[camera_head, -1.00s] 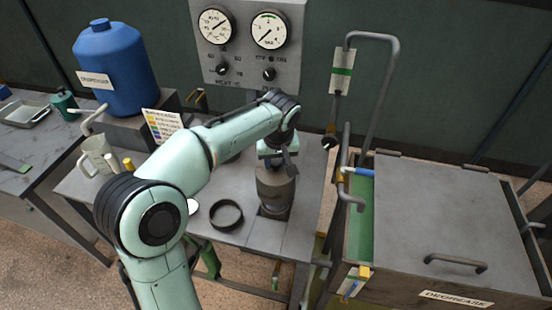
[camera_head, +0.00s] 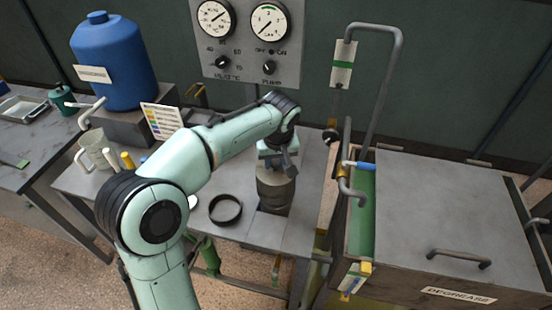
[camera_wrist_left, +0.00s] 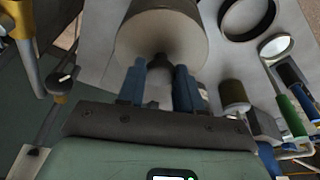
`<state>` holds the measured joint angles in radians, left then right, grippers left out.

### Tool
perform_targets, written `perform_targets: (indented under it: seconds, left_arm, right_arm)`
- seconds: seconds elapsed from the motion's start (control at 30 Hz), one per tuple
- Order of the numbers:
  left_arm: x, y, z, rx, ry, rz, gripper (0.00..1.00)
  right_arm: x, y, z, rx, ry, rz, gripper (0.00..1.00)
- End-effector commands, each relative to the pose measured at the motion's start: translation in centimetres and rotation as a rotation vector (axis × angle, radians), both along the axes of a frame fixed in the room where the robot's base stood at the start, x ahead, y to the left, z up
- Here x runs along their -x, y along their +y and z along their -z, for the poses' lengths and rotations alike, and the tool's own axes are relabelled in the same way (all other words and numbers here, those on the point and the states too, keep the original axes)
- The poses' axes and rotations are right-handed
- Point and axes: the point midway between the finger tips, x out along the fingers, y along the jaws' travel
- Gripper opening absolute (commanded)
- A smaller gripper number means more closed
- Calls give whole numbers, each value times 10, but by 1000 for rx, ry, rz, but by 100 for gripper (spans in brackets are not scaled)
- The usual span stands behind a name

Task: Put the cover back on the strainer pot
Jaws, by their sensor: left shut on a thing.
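The strainer pot (camera_head: 275,194) is a grey-brown cylinder standing upright on the metal bench, right of a dark ring. My left gripper (camera_head: 277,160) points down at its top. In the left wrist view, the blue fingers of my left gripper (camera_wrist_left: 158,75) are shut on a dark knob (camera_wrist_left: 158,62) on the round, flat, pale cover (camera_wrist_left: 160,30). The cover appears in line with the pot's top. I cannot tell whether it rests fully on the rim, as the gripper hides part of it. My right gripper is out of view.
The dark ring (camera_head: 225,210) lies on the bench (camera_head: 240,233). A blue drum (camera_head: 113,65), a clear jug (camera_head: 97,150) and a colour chart (camera_head: 162,121) are to the left. A lidded degrease tank (camera_head: 450,225) and a bent pipe (camera_head: 397,70) are to the right.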

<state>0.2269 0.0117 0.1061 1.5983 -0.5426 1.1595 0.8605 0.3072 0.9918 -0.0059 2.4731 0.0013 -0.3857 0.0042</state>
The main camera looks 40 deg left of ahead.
Motion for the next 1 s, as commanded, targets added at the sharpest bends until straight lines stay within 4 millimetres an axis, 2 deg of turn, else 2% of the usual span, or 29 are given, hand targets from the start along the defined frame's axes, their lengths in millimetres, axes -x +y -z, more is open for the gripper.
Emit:
perform_targets:
  seconds: [1.0]
  left_arm:
    - [0,0,26,0,-1,0,0]
  right_arm:
    - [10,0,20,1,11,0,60]
